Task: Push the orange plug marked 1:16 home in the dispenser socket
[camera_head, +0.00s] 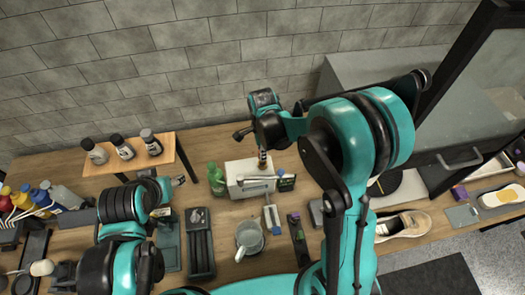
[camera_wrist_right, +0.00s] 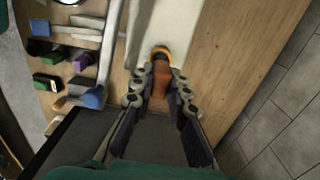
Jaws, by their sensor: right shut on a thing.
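The white dispenser (camera_head: 237,188) stands at the middle of the table against the back; its white surface (camera_wrist_right: 172,18) fills the top of the right wrist view. My right gripper (camera_head: 263,152) is above the dispenser, pointing down. In the right wrist view, my right gripper (camera_wrist_right: 158,88) is shut on the orange-brown plug (camera_wrist_right: 160,78). The plug's end is at an orange ring (camera_wrist_right: 161,50) on the dispenser. How deep it sits cannot be told, and the 1:16 mark is not readable. My left gripper (camera_head: 179,181) is left of the dispenser; its fingers are too small to read.
A green bottle (camera_head: 216,181) stands left of the dispenser. A pale mug (camera_head: 248,238) and a dark tray (camera_head: 200,245) are in front. A sneaker (camera_head: 404,226) lies at the right.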

